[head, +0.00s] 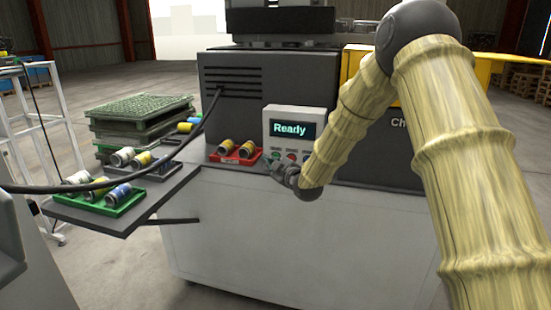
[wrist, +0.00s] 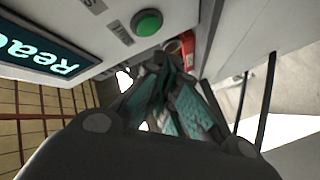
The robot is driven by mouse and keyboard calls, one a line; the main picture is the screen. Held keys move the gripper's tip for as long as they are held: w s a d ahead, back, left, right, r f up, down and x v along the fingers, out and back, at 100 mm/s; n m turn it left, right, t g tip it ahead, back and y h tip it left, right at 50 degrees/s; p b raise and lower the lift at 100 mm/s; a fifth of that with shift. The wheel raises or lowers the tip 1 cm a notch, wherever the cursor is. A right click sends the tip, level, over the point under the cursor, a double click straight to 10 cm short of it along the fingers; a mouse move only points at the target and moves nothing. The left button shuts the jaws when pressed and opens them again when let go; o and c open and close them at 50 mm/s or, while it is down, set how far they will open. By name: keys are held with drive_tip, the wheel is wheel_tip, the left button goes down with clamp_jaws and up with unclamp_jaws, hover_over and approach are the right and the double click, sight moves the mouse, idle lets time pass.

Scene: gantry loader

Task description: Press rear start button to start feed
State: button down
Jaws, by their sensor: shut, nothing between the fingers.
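A light grey control box (head: 293,114) with a screen reading "Ready" (head: 293,130) stands on the machine's front ledge. A row of small buttons sits under the screen, with a green button (head: 276,155) at the left and a red button (head: 291,157) beside it. My gripper (head: 275,168) is shut and empty, just in front of and below the green button.
A red tray (head: 226,160) with yellow cans sits left of the box. A green tray (head: 124,208) with several cans lies on a dark side shelf (head: 140,217). A black cable (head: 150,165) crosses at left. Stacked green crates (head: 135,108) stand behind.

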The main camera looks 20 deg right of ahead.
drive_tip(key=shift+w+d, duration=0.45)
drive_tip(key=shift+w, duration=0.25)
drive_tip(key=shift+w+d, duration=0.4)
drive_tip(key=shift+w, duration=0.25)
idle(1.9)
drive_tip(key=shift+s, duration=0.15)
drive_tip(key=shift+s+a, duration=0.45)
drive_tip(key=shift+s, duration=0.1)
idle(0.4)
drive_tip(key=s+a, duration=0.1)
drive_tip(key=s, duration=0.1)
drive_tip(key=s+a, duration=0.1)
drive_tip(key=s, duration=0.1)
drive_tip(key=shift+a, duration=0.4)
idle(0.7)
